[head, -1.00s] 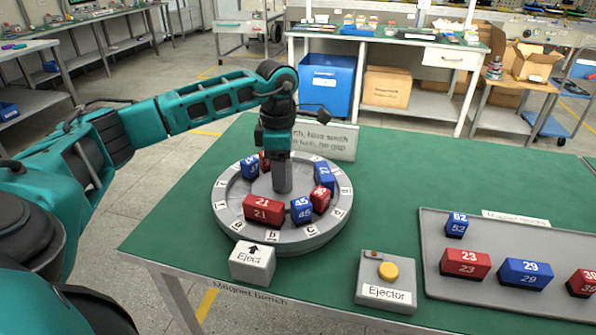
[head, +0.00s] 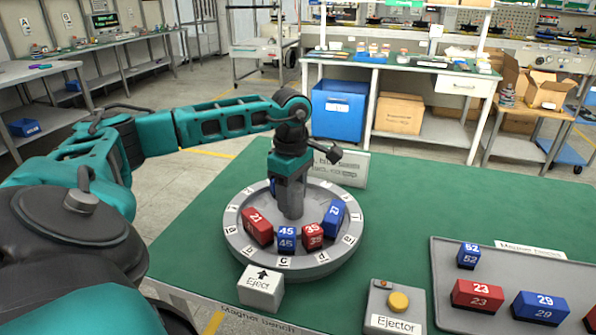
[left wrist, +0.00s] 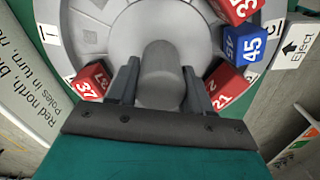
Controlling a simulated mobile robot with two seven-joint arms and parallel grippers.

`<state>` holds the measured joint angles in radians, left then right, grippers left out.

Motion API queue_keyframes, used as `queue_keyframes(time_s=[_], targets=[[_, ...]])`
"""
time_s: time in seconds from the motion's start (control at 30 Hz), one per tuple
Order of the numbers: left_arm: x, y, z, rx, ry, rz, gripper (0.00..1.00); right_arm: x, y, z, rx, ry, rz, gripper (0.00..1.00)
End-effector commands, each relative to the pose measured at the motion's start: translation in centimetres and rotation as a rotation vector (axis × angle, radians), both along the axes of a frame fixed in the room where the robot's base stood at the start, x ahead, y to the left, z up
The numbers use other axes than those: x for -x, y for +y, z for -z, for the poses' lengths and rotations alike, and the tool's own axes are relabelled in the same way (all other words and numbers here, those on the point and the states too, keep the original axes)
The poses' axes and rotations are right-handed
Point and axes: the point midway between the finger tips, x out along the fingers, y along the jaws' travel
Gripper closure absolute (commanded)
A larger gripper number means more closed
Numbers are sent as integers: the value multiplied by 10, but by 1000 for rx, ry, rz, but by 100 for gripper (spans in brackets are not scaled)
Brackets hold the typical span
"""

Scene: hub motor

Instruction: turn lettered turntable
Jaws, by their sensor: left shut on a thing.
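The round grey turntable (head: 318,267) stands on the green bench, with lettered tags around its rim. Tag c is at the front, close to the Eject marker (head: 261,289). On it are red block 21 (head: 257,227) at left, blue block 45 (head: 286,238) at front, red block 35 (head: 312,237), and a blue block (head: 334,216) at right. My left gripper (head: 291,205) points down at the centre. In the left wrist view its fingers are shut on the grey centre knob (left wrist: 160,65). A red block 37 (left wrist: 90,80) shows there too. My right gripper is out of view.
The Ejector box (head: 380,320) with a yellow button (head: 398,301) sits at the front edge. A grey tray (head: 445,300) at right holds several numbered blocks. A text sign (head: 350,168) stands behind the turntable. Green bench between sign and tray is clear.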

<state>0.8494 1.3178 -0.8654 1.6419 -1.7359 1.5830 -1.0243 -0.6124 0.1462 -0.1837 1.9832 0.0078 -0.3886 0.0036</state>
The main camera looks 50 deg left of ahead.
Motion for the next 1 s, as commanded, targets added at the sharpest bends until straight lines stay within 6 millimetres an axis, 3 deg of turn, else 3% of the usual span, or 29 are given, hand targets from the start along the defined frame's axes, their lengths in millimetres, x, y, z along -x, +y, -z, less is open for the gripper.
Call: queue_keyframes(time_s=[1.0], targets=[[-1, 3, -1, -3, -3, 500, 100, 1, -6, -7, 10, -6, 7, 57]])
